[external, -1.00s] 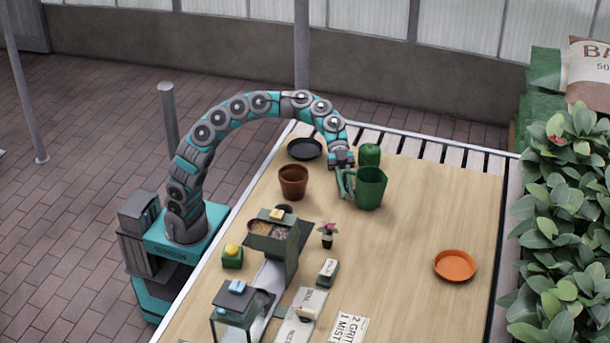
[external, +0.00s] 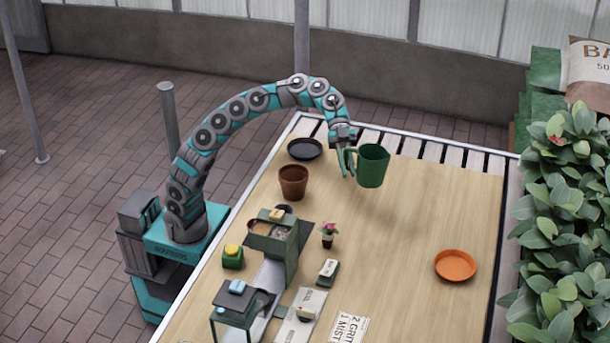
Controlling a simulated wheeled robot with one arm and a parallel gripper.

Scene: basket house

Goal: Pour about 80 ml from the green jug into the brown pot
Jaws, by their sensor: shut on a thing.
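The green jug (external: 373,167) is upright and held above the table, with a soft shadow on the wood below it. My gripper (external: 347,158) is shut on the jug's handle at its left side. The jug's contents are hidden. The brown pot (external: 293,184) stands upright on the table, to the left of the jug and a little lower in the picture. The jug and the pot are apart.
A dark saucer (external: 304,149) lies behind the pot. A green hopper stand (external: 277,245), a small potted flower (external: 328,234) and a green box with a yellow top (external: 232,256) stand nearer. An orange saucer (external: 455,265) lies right.

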